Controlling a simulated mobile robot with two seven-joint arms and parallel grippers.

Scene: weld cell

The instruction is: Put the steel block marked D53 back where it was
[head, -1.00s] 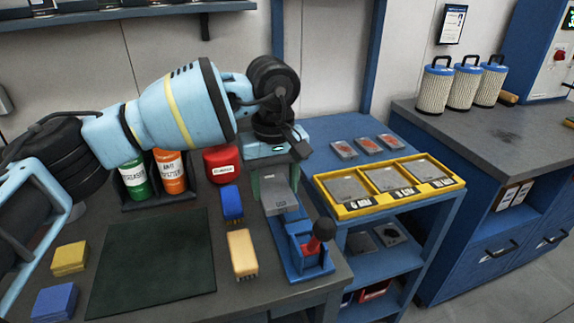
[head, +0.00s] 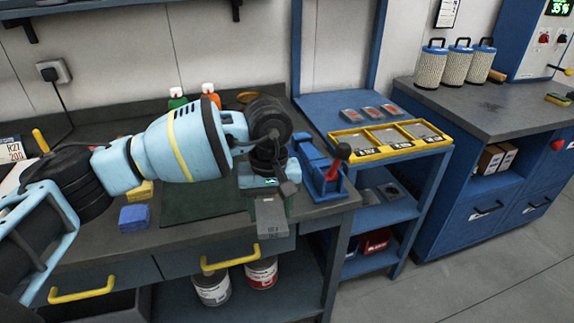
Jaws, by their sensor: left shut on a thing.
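My left gripper (head: 268,190) is shut on a grey steel block (head: 271,217). The block hangs at the front edge of the workbench, apart from the clamp. Marks show on its near end but are too small to read. The blue clamp (head: 318,177) with a red lever and black knob stands on the bench just right of the gripper. A yellow tray (head: 375,153) with three labelled compartments lies on the blue stand to the right. Each compartment shows a flat grey face; I cannot tell block from tray floor. My right gripper is not in view.
Three small grey pieces with orange marks (head: 369,112) lie behind the tray. A dark green mat (head: 203,203) and a blue block (head: 134,217) lie on the bench (head: 330,208). Filter canisters (head: 459,66) stand on the right cabinet. Floor right of the bench is clear.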

